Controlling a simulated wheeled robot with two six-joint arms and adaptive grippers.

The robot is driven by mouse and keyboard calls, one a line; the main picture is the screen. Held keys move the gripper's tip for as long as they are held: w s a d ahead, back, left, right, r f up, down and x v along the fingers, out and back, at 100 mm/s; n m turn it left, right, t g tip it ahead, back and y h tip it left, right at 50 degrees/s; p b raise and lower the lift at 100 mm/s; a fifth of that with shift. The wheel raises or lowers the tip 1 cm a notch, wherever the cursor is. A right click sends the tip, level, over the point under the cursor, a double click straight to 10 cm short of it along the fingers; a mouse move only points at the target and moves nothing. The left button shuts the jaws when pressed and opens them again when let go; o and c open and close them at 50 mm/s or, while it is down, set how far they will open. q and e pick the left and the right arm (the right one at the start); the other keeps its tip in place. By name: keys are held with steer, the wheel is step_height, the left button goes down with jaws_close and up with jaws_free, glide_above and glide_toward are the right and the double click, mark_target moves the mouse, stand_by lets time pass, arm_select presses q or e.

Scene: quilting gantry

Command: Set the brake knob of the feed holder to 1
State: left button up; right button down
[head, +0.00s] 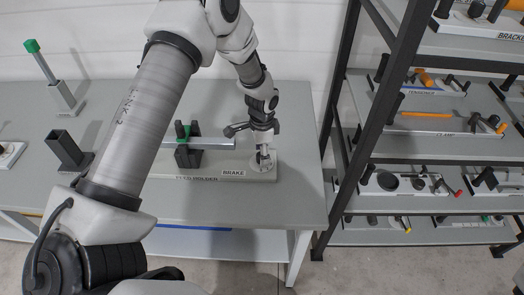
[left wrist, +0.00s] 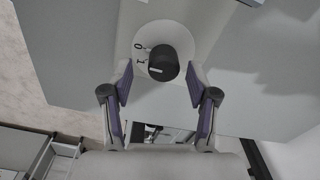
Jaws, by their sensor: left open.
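The feed holder (head: 157,183) is a long pale base with a "FEED HOLDER" label, lying on the grey table. Its brake knob (left wrist: 163,64) is a black round knob on a white dial (left wrist: 181,40) marked 0 and 1, by the BRAKE label (head: 233,173). A white mark shows on the knob's lower left side, nearer the 1 than the 0. My left gripper (head: 264,155) points down over the dial; in the left wrist view its open fingers (left wrist: 158,82) stand on either side of the knob, with gaps visible. In the head view the gripper mostly hides the knob. My right gripper is out of view.
A grey bar (head: 215,144) with a green-topped clamp (head: 186,136) stands on the holder, left of my gripper. A dark square post (head: 68,148) and a green-tipped lever (head: 41,60) are farther left. A shelf rack (head: 405,146) stands right of the table.

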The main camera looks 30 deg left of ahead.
arm_select(q)
steer(key=shift+w+a+f, duration=0.15)
steer(key=shift+w+f, duration=0.05)
steer(key=shift+f, duration=0.4)
steer(key=shift+w+a+f, duration=0.1)
steer(key=shift+w+f, duration=0.1)
steer(key=shift+f, duration=0.4)
steer(key=shift+s+d+r, duration=0.15)
steer(key=shift+s+r, duration=0.15)
steer(key=shift+c, duration=1.4)
steer(key=shift+d, duration=0.1)
steer(key=c, duration=0.6)
jaws_close()
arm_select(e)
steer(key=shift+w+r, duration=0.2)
